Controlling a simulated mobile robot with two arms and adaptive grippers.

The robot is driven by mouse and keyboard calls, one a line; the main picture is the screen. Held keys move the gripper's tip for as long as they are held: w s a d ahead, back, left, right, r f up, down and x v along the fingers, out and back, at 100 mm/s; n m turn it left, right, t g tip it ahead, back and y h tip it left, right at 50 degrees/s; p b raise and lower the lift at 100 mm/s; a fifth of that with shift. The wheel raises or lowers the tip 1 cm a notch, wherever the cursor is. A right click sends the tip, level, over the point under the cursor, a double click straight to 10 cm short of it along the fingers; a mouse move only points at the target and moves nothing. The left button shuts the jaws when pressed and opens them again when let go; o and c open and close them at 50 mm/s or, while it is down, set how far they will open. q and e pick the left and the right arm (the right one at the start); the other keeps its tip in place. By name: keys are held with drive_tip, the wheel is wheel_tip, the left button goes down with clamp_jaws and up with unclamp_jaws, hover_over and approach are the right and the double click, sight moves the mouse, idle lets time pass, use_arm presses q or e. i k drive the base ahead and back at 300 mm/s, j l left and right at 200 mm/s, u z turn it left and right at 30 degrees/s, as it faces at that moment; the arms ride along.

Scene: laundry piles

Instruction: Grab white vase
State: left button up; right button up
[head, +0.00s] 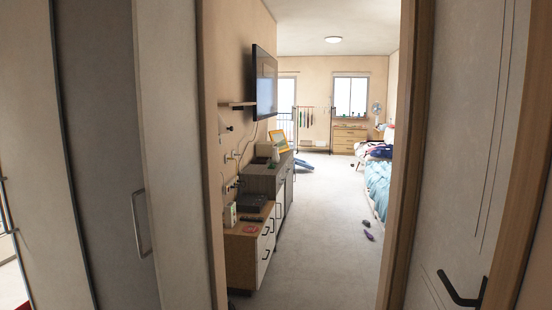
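I cannot make out a white vase for certain. A small pale object (275,155), too small to identify, stands on the grey cabinet (262,181) beyond the doorway, along the left wall. It is in front of a yellow-framed picture (279,140). Neither of my grippers shows in the head view.
A doorway opens ahead, with a door (468,150) on the right and a sliding panel (105,160) on the left. A low wooden cabinet (241,252) lines the left wall. A bed (376,180) stands right.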

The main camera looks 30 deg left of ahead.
sight(275, 157)
drive_tip(key=i+j+u, duration=0.45)
drive_tip(key=i+j, duration=0.6)
drive_tip(key=i+j+u, duration=0.15)
drive_tip(key=i, duration=1.65)
drive_tip(key=i+z, duration=0.25)
drive_tip(key=i, duration=0.6)
drive_tip(key=i+j+z, duration=0.25)
drive_tip(key=i, duration=0.6)
drive_tip(key=i+l, duration=0.1)
drive_tip(key=i, duration=0.5)
drive_tip(key=i+l, duration=0.1)
drive_tip(key=i, duration=0.5)
drive_tip(key=i+l+u, duration=0.1)
drive_tip(key=i, duration=0.5)
